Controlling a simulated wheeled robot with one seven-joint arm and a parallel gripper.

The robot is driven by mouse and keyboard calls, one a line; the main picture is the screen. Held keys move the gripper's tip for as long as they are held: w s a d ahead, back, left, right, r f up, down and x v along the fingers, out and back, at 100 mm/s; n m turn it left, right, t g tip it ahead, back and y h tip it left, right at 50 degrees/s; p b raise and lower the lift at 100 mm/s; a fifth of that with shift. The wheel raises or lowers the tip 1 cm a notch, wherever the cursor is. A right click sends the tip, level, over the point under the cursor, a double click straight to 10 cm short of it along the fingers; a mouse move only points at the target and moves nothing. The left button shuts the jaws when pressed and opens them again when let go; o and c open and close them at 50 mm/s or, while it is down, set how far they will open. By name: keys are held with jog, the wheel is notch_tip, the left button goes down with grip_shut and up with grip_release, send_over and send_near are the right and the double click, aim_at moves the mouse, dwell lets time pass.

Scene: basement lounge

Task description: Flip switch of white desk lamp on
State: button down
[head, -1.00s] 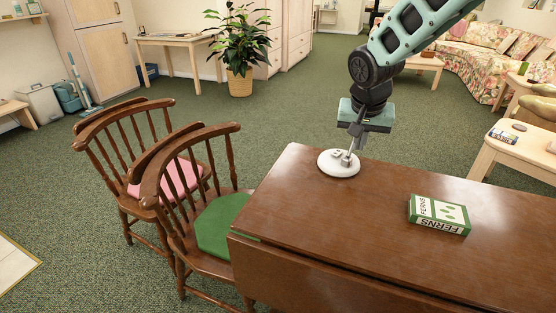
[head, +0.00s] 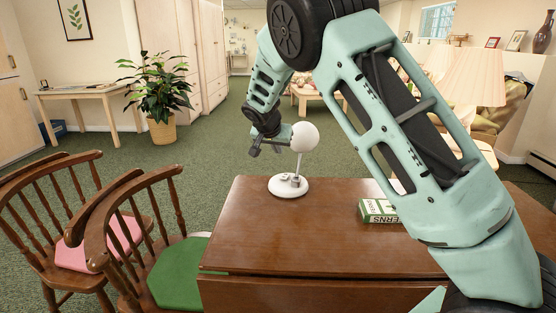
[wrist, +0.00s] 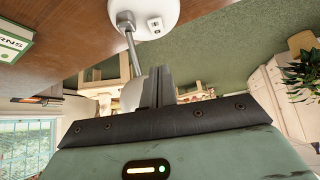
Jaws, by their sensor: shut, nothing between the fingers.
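The white desk lamp stands upright on the table, with a round base (head: 289,188), a thin stem and a white globe head (head: 304,137). In the wrist view its base (wrist: 168,12) is at the top, with a small switch block (wrist: 154,24) on it. The lamp's on or off state is unclear. My gripper (head: 254,150) is to the left of the globe, above the level of the base and apart from the switch. Its fingers (wrist: 159,72) are together and empty. The fingers partly hide the globe in the wrist view.
The brown table (head: 265,225) is mostly bare around the lamp. A green and white ferns box (head: 376,211) lies to the right, partly behind my arm. Two wooden chairs (head: 150,215) stand at left, and a potted plant (head: 160,85) stands farther back.

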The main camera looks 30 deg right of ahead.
send_over(283, 177)
jog(key=f, duration=0.4)
jog(key=s+f, duration=0.1)
jog(key=f, duration=0.1)
jog(key=shift+a+f+p, duration=0.35)
jog(key=shift+a, duration=0.05)
notch_tip(283, 177, down, 3)
jog(key=shift+f, duration=0.2)
jog(key=shift+a+f, duration=0.1)
jog(key=shift+f, duration=0.4)
jog(key=shift+a+f+b, duration=0.1)
jog(key=shift+f+b, duration=0.4)
jog(key=shift+b, duration=0.25)
jog(key=shift+s+r, duration=0.1)
jog(key=shift+r, duration=0.1)
jog(key=shift+r+p, duration=0.45)
jog(key=shift+r, duration=0.35)
